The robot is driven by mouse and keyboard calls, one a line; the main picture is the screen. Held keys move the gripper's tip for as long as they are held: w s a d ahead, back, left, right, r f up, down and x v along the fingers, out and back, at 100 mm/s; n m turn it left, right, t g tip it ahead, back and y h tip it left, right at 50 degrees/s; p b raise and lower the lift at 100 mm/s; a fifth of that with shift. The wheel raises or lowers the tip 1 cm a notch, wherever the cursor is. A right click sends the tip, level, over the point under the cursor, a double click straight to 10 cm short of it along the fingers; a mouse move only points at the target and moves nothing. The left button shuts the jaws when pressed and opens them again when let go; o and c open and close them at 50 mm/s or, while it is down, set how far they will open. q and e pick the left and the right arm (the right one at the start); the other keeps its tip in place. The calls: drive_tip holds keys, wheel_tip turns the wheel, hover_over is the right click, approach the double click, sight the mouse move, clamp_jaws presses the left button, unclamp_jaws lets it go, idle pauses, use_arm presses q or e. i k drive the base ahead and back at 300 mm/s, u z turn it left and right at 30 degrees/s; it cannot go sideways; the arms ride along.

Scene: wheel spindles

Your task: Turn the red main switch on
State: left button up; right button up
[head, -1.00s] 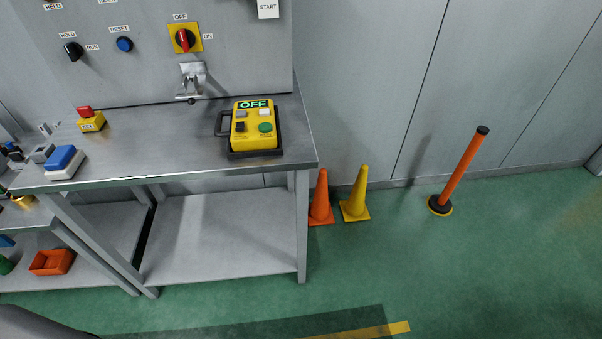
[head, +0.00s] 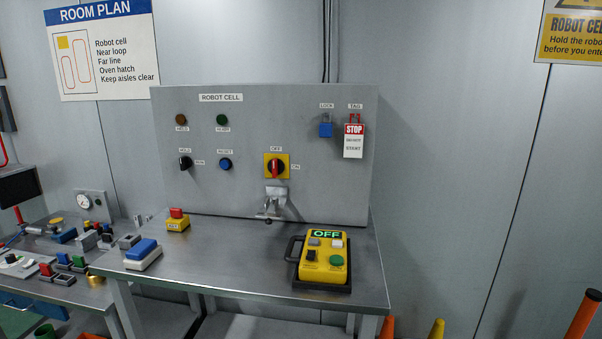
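The red main switch (head: 275,168) is a red rotary handle on a yellow square plate (head: 284,175), low in the middle of the grey robot cell panel (head: 330,200). Its handle stands upright, pointing at the OFF label above; the ON label is to its right. A metal bracket (head: 272,203) is mounted just below the switch. A blue padlock (head: 325,129) hangs under the LOCK label, and a red and white STOP tag (head: 354,141) hangs under the TAG label, both apart from the switch. Neither of my grippers is in view.
On the metal bench (head: 215,265) stand a yellow pendant (head: 323,262) reading OFF, a small emergency-stop box (head: 177,221) and a blue-and-white button box (head: 142,254). A cluttered bench (head: 95,292) is at left.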

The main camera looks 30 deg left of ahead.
sight(276, 167)
drive_tip(key=k, duration=1.3)
drive_tip(key=z, duration=0.35)
drive_tip(key=i, duration=0.35)
drive_tip(key=z, duration=0.65)
drive_tip(key=i, duration=1.5)
drive_tip(key=u, duration=1.15)
drive_tip(key=i, duration=0.35)
drive_tip(key=u, duration=0.45)
